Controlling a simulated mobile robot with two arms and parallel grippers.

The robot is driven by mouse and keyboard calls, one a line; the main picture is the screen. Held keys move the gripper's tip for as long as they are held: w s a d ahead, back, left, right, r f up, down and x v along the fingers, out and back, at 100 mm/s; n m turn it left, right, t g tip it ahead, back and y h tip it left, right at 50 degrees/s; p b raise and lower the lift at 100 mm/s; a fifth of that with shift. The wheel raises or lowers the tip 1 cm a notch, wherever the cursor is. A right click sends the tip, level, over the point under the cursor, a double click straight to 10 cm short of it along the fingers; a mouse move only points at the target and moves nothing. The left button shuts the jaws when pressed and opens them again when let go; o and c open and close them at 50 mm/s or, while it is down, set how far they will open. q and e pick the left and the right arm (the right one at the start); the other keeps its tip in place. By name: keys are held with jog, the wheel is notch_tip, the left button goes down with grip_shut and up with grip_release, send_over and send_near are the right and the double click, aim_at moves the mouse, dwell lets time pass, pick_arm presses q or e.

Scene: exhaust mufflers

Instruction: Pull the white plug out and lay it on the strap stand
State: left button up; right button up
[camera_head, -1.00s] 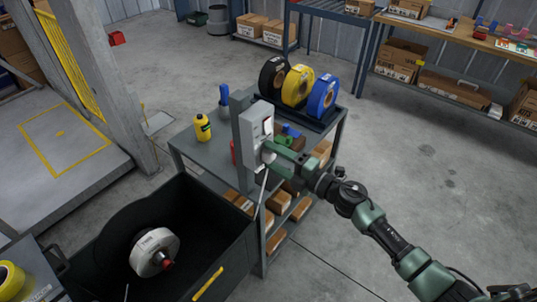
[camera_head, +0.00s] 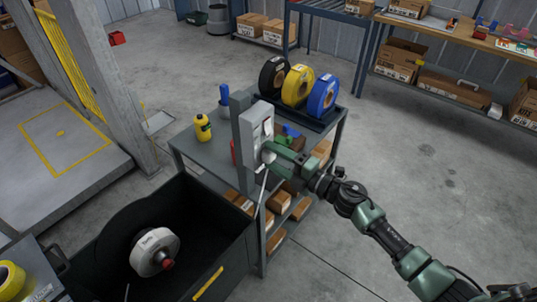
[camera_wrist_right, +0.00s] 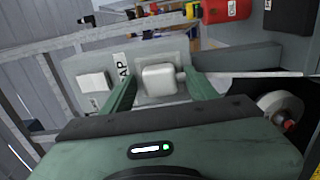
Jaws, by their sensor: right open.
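The white plug (camera_wrist_right: 160,82) sits in the grey-white socket box (camera_head: 257,124) on the grey post, and its pale cable hangs down. In the head view the plug is mostly hidden by my right gripper. My right gripper (camera_head: 268,151) is at the box's lower front. In the right wrist view its open green fingers (camera_wrist_right: 162,76) stand either side of the plug, with a small gap at the left finger. The strap stand appears to be the black rack (camera_head: 297,116) holding black, yellow and blue reels. My left gripper is out of view.
A yellow bottle (camera_head: 203,127) and a blue-handled item stand on the grey cart (camera_head: 190,144). A black bin (camera_head: 222,237) with a white reel (camera_head: 155,251) is at lower left. The floor at right is clear.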

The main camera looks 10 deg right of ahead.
grip_shut()
jog(key=shift+v, duration=3)
